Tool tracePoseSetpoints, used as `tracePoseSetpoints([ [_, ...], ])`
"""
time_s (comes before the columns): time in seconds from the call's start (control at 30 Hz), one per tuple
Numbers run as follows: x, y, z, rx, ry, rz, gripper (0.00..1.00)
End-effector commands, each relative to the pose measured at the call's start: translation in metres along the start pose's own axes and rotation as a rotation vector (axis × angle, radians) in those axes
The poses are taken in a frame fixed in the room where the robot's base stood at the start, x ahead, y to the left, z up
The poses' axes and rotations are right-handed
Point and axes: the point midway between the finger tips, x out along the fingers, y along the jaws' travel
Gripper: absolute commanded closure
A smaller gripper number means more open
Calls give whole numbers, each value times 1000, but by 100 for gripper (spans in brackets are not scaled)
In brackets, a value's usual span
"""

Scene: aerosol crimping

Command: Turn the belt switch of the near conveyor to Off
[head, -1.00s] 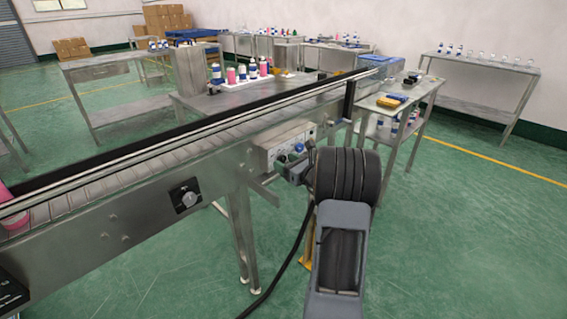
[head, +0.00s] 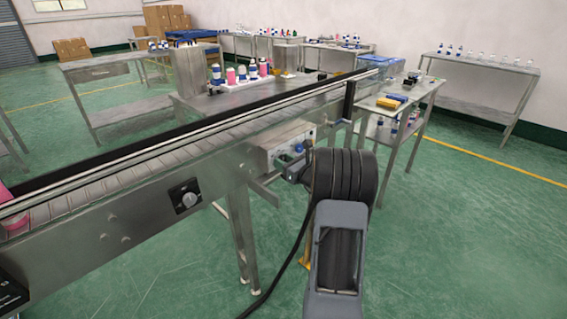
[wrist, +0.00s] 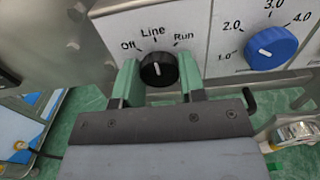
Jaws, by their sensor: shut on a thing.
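The belt switch (wrist: 159,70) is a round black knob on a pale panel labelled Off, Line and Run in the wrist view. Its white mark points up, roughly at Line. The green fingers of my gripper (wrist: 158,84) stand on both sides of the knob and are shut on it. In the head view my gripper (head: 294,166) is at the front of the control box (head: 268,160) on the side of the near conveyor (head: 130,215); my wrist partly hides the box and the black knob cannot be made out.
A blue dial (wrist: 270,48) with numbers sits right of the switch. Another knob on a black plate (head: 186,196) is on the conveyor's side, farther left. A side table (head: 392,112) stands behind my wrist. Green floor is open at the right.

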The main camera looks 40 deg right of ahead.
Motion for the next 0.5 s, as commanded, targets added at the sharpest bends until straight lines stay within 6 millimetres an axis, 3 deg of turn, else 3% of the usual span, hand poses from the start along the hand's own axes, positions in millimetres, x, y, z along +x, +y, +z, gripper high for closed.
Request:
tracePoseSetpoints([
  [0.27, 0, 0, -2, -34, -1, 1, 86],
  [0.5, 0, 0, -6, -181, -2, 0, 86],
])
